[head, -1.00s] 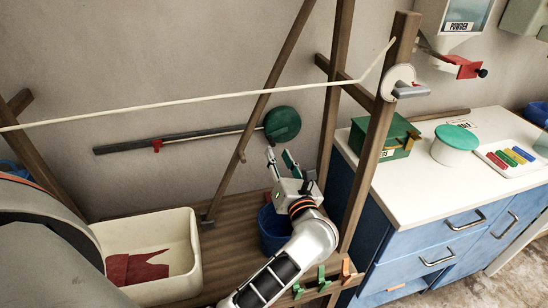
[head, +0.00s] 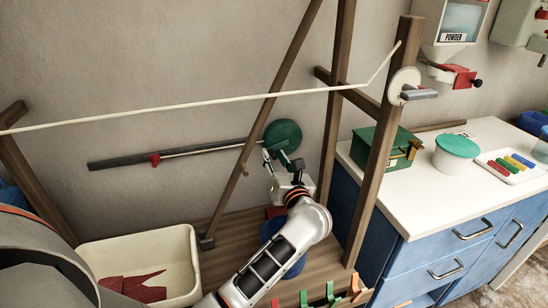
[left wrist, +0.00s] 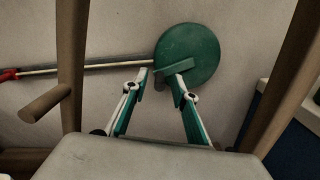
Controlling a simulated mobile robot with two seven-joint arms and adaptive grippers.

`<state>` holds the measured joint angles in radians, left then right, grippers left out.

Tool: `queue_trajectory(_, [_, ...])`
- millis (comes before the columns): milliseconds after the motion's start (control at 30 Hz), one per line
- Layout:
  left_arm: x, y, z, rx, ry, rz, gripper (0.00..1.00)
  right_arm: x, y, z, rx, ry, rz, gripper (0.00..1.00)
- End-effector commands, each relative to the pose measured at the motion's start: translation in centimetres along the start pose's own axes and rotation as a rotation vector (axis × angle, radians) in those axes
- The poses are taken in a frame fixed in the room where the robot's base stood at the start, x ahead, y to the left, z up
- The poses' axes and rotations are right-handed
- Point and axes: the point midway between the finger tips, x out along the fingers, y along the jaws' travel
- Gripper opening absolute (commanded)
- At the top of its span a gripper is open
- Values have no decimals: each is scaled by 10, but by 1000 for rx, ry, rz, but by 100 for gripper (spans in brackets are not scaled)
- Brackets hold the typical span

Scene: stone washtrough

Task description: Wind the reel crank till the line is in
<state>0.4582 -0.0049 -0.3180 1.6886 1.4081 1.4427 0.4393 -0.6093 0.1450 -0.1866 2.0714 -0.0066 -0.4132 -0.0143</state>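The reel (head: 403,82) is a pale disc on the right wooden post, with a grey crank handle (head: 419,94) sticking out to the right. The pale line (head: 200,103) runs from the left edge across to the right post and bends up to its top. My left gripper (head: 276,157) is open and empty, left of the reel and lower in the picture, beside the green disc (head: 283,136) by the wall. In the left wrist view its spread fingers (left wrist: 161,75) point at that disc, and the reel does not show. My right gripper is not in view.
Wooden posts and a slanted brace (head: 258,120) stand around my left arm. Below are a white basin (head: 190,250) with red cloth, a blue bucket (head: 275,228) and several clips. The white counter (head: 425,190) at right holds a green box (head: 385,150) and a lidded tub (head: 456,154).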

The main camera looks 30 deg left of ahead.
Motion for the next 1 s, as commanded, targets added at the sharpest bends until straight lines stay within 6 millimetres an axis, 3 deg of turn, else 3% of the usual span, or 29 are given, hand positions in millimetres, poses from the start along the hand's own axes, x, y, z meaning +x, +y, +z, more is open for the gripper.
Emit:
queue_trajectory(367, [8,0,0,0,1,0,28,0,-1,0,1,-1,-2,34])
queue_trajectory(500, [7,0,0,0,1,0,0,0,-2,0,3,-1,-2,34])
queue_trajectory(767, [7,1,1,8,0,0,0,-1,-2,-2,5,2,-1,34])
queue_trajectory(1000, [7,4,10,87,-2,1,0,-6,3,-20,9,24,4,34])
